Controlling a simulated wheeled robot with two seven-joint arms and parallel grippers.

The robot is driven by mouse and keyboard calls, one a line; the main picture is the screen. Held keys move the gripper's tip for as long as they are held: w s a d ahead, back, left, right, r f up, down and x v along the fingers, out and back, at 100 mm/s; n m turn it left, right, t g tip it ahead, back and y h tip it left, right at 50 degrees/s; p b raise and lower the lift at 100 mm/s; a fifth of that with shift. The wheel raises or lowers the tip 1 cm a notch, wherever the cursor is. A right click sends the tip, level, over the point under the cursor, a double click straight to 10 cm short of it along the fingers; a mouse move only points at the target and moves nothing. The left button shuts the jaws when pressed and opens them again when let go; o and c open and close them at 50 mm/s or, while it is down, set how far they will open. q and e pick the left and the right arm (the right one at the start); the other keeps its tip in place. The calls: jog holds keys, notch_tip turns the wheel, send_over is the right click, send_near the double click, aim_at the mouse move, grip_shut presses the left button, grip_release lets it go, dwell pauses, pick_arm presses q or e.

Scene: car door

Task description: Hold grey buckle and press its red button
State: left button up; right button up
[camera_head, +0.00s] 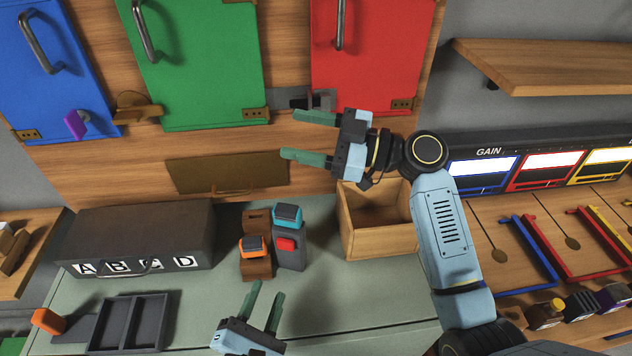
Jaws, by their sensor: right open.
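The grey buckle (290,257) stands upright on the grey-green worktop, with a red button (286,244) on its front face and a teal-topped piece (288,213) at its upper end. My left gripper (265,288) is below the buckle in the picture, fingers apart and empty, pointing up toward it without visible contact. My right gripper (291,134) is higher up, in front of the wooden panel below the red door. Its fingers are spread, point left and hold nothing.
A brown buckle (257,266) with an orange piece stands close left of the grey one. An open wooden box (379,241) is to the right, partly behind my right arm. A dark A-B-C-D box (140,232) and a divided tray (130,322) are at left.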

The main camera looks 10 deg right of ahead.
jog(key=s+d+f+m+h, duration=0.1)
jog(key=s+f+m, duration=0.3)
jog(key=f, duration=0.9)
send_near(280, 225)
jog(key=shift+w+a+f, duration=0.35)
jog(key=shift+w+a, duration=0.15)
jog(key=shift+a, duration=0.1)
jog(key=shift+w+a+f, duration=0.35)
jog(key=shift+w+a, duration=0.1)
jog(key=shift+a, duration=0.2)
jog(key=x, duration=0.5)
jog(key=shift+w+a+f, duration=0.15)
jog(key=shift+w+a, duration=0.1)
jog(key=shift+a, duration=0.05)
jog(key=shift+x, duration=0.9)
jog(key=c, duration=1.1)
pick_arm(q)
jog(key=shift+c, duration=0.6)
pick_arm(e)
jog(key=shift+c, duration=0.6)
pick_arm(q)
grip_shut()
